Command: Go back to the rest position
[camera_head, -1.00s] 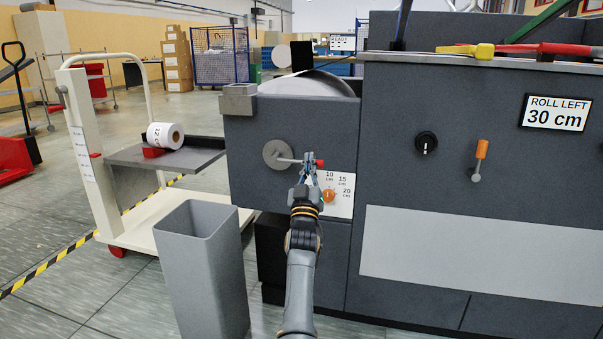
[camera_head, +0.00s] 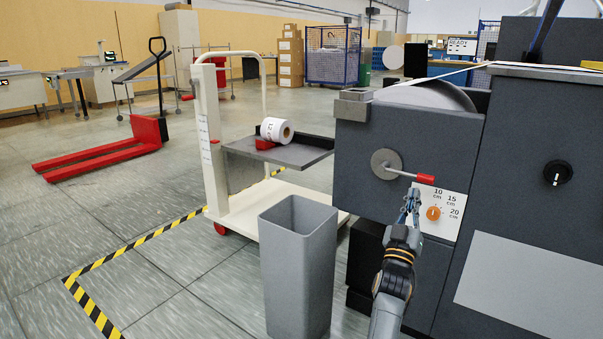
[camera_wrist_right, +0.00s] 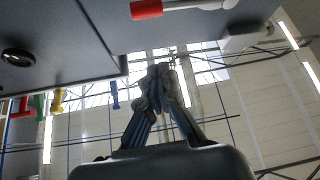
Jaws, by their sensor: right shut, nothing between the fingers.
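My right gripper (camera_head: 411,207) is in front of the dark grey machine (camera_head: 440,140), just below the red-handled crank (camera_head: 408,175) and beside the orange knob (camera_head: 433,213). In the right wrist view my right gripper (camera_wrist_right: 163,72) shows with its fingertips together and nothing between them. The crank's red handle (camera_wrist_right: 146,9) shows at the top of that view, apart from the fingers. My left gripper is not in view.
A grey bin (camera_head: 299,265) stands on the floor left of my right arm. Behind it is a white trolley (camera_head: 215,165) with a paper roll (camera_head: 277,130) on its shelf. A red pallet jack (camera_head: 105,155) is farther left. Open floor lies at the lower left.

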